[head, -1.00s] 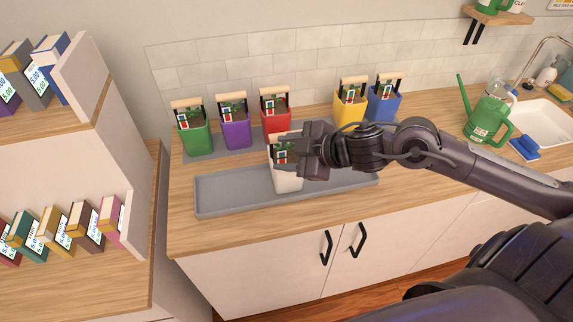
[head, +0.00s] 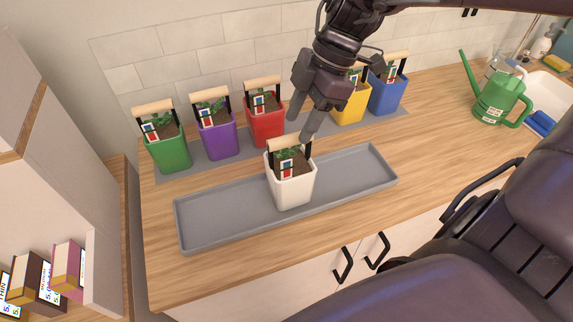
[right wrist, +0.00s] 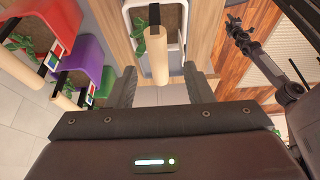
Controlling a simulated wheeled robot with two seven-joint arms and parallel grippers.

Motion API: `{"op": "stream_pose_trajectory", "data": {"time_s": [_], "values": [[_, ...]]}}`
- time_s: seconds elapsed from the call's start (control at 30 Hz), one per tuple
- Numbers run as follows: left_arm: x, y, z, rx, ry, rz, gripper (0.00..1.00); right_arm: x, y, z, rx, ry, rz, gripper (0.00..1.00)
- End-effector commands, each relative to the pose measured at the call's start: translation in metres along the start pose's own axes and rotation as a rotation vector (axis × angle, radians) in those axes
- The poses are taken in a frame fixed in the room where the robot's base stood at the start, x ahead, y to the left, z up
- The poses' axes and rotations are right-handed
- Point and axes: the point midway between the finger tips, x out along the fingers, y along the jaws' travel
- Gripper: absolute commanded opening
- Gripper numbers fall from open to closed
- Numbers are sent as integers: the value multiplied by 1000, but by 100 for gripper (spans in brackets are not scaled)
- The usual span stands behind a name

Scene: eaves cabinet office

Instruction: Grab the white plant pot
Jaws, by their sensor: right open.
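The white plant pot (head: 291,190) stands upright in the grey tray near the counter's front. It holds soil, a small green plant and a tag, under a pale wooden handle (head: 284,145) on black uprights. In the head view my right gripper (head: 298,131) points down just above the handle's right part, its fingers open. In the right wrist view the handle (right wrist: 158,55) lines up with the gap between the open fingers (right wrist: 161,72), with the white pot (right wrist: 128,22) beyond it. The jaws are not closed on it.
Green (head: 170,153), purple (head: 219,142), red (head: 266,127), yellow (head: 350,105) and blue (head: 387,95) pots stand in a row behind. The front tray (head: 222,215) is bare on both sides of the white pot. A green watering can (head: 494,101) stands far right.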

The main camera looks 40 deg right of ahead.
Motion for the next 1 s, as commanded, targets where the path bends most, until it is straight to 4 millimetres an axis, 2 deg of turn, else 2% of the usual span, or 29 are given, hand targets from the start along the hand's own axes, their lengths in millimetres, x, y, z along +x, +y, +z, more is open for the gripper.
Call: {"op": "stream_pose_trajectory", "data": {"time_s": [0.23,0.4,0.53,0.73,1.0], "values": [[-14,0,1,0,-3,0,36,28,1,-1,0,0,-5,46],[-17,-1,-8,0,10,-1,36,49,2,-1,-2,1,-2,46],[-17,-2,-16,-1,21,-2,36,55,2,-1,-3,2,1,46],[-17,-2,-15,-1,21,-2,36,55,3,-1,-3,2,3,46],[-17,-1,-10,-1,13,-1,36,55,3,-1,-3,2,3,12]]}}
